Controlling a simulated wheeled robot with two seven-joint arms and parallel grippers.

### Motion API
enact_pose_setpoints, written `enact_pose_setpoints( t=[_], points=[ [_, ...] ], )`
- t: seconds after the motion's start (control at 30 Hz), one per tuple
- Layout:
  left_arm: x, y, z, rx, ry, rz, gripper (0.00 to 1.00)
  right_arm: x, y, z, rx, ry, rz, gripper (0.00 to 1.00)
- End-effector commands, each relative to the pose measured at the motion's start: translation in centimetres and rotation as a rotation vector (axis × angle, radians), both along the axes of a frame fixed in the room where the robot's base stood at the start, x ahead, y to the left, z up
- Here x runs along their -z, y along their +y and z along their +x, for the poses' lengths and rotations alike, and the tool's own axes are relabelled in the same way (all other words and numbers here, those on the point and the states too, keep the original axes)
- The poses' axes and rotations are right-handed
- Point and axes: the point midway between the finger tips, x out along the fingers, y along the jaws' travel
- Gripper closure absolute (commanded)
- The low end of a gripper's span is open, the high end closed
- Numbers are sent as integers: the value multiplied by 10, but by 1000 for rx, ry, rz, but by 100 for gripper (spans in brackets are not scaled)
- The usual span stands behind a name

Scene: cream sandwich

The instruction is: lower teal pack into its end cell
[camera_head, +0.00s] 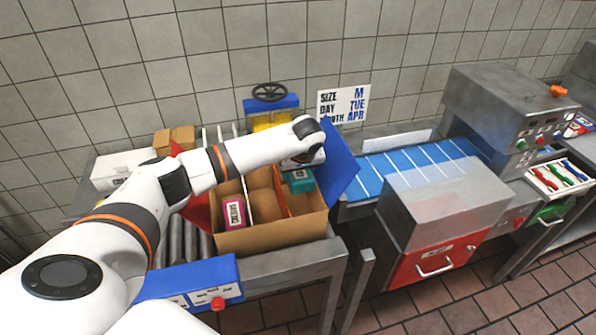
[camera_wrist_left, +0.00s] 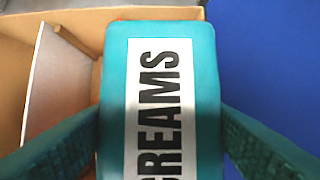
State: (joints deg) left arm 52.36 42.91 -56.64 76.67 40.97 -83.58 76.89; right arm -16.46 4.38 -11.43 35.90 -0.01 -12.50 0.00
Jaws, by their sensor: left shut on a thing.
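The teal pack (camera_head: 299,182) shows in the head view at the right end of the open cardboard box (camera_head: 262,239). In the left wrist view the teal pack (camera_wrist_left: 205,60) fills the middle, with a white label reading CREAMS. My left gripper (camera_wrist_left: 165,150) is shut on it, a finger on each side. In the head view my left gripper (camera_head: 304,160) is over the box's right end cell, mostly hidden by its own arm. How deep the pack sits in the cell I cannot tell. My right gripper is not in view.
A pink pack (camera_head: 233,212) stands in the box's left end cell. A blue panel (camera_head: 338,165) rises at the box's right side and a red one (camera_head: 196,200) at its left. A blue slatted conveyor (camera_head: 410,162) runs to the right. A tile wall stands behind.

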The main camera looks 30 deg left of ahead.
Motion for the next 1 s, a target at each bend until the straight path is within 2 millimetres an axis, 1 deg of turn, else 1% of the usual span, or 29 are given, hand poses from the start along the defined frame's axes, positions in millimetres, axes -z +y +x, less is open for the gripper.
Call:
enact_pose_setpoints(
  t=[0.2,0.3,0.33,0.4,0.47,0.77,0.87,1.0],
  points=[
    [-1,0,0,0,0,0,62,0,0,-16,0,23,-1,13],
    [-1,0,0,0,0,0,62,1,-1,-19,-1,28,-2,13],
    [-1,0,0,0,0,0,34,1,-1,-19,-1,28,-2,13],
    [-1,0,0,0,0,0,22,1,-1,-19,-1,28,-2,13],
    [-1,0,0,0,0,0,13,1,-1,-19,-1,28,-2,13],
    [-1,-1,0,0,0,0,13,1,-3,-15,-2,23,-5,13],
    [-8,-3,-2,0,-2,-1,13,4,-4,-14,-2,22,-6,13],
    [-29,-10,-7,2,-5,-1,13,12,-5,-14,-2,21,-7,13]
  ],
)
